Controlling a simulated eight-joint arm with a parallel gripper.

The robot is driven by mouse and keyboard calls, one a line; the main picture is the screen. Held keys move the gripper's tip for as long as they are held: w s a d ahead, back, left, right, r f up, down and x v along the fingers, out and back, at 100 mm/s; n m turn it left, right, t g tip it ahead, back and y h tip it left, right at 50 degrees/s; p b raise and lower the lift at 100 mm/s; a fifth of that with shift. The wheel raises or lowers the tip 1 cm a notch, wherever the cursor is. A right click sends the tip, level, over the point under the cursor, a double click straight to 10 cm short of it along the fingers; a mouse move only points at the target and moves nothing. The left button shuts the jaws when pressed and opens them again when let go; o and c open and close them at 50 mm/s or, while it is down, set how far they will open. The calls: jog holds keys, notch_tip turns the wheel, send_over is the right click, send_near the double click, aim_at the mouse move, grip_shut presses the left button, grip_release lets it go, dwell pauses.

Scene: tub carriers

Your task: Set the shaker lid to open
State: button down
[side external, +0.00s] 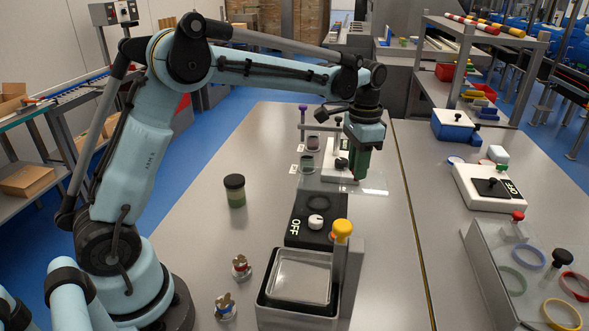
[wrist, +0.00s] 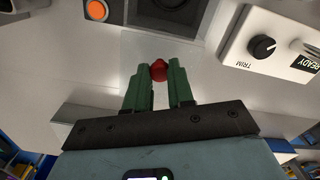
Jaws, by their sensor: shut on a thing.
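My gripper (wrist: 158,72) is shut on a red knob (wrist: 159,70), which shows between its green fingertips. In the side view my gripper (side external: 357,176) points down beyond the black OFF panel. The knob appears to sit on a clear flat panel (wrist: 140,48), likely the lid; its clear edge also shows in the side view (side external: 374,191). The near unit has a black OFF panel with a white dial (side external: 316,222), a metal tray (side external: 301,277) and a yellow-topped post (side external: 342,232). I cannot tell how the panel is joined to the unit.
A white box with a TRIM dial (wrist: 261,47) and READY label stands close by. A dark-capped jar (side external: 235,190) and two small clamp-like pieces (side external: 240,266) stand left. At right are a white ON box (side external: 492,187) and a sloped rack with coloured rings (side external: 529,256).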

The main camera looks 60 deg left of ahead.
aim_at(354, 182)
jog(key=shift+w+d, duration=0.15)
jog(key=shift+d, duration=0.05)
jog(key=c, duration=1)
grip_release()
jog(key=shift+o, duration=0.2)
jog(key=shift+a+r, duration=0.1)
notch_tip(354, 182, up, 12)
jog(key=s+f+n+t, duration=0.2)
jog(key=s+f, duration=0.3)
jog(key=s, duration=0.4)
jog(key=s+d+f+n+t, duration=0.1)
jog(key=s+f+t, duration=0.4)
jog(key=s, duration=0.5)
jog(key=shift+s+n, duration=0.3)
jog(key=shift+n, duration=0.4)
